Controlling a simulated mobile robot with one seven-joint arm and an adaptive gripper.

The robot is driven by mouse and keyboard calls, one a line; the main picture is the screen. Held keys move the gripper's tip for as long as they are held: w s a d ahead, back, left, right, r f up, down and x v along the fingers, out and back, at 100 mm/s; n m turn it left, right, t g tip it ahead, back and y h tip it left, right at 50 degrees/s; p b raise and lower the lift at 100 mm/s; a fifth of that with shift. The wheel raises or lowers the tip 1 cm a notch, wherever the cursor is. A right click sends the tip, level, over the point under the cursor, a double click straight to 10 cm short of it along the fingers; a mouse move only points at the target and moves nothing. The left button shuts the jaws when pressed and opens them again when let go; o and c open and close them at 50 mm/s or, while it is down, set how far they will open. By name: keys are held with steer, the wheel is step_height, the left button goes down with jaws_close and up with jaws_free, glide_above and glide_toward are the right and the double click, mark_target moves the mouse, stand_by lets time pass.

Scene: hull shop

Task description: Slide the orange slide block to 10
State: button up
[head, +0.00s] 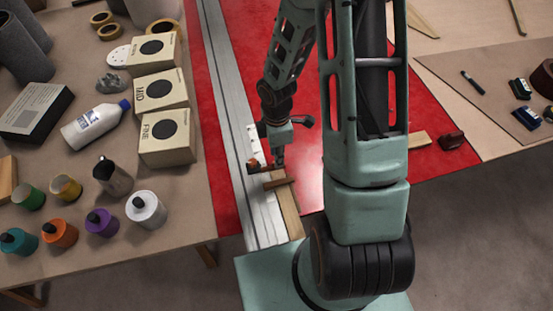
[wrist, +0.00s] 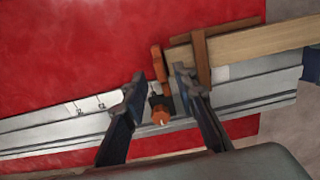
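The orange slide block (wrist: 158,64) sits on the grey metal rail (wrist: 50,130), with an orange knob (wrist: 161,118) on its near side. In the wrist view my gripper (wrist: 160,80) is open, with one dark finger on each side of the block. I see a gap on the left; the right finger is close to the block, and I cannot tell if it touches. In the head view the block (head: 254,164) shows small beside my gripper (head: 279,160), partly hidden by it. Small scale marks (wrist: 90,106) lie left of the fingers; their numbers are unreadable.
A brown crosspiece (wrist: 203,60) and a pale wooden plank (wrist: 265,45) lie just right of the block. Red sheet (head: 220,130) lies beside the rail. Bottles, jars and sanding boxes (head: 165,140) crowd the left. The rail (head: 225,80) runs clear toward the far end.

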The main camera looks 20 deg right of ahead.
steer(key=shift+f, duration=1.25)
steer(key=shift+c, duration=0.3)
jaws_close()
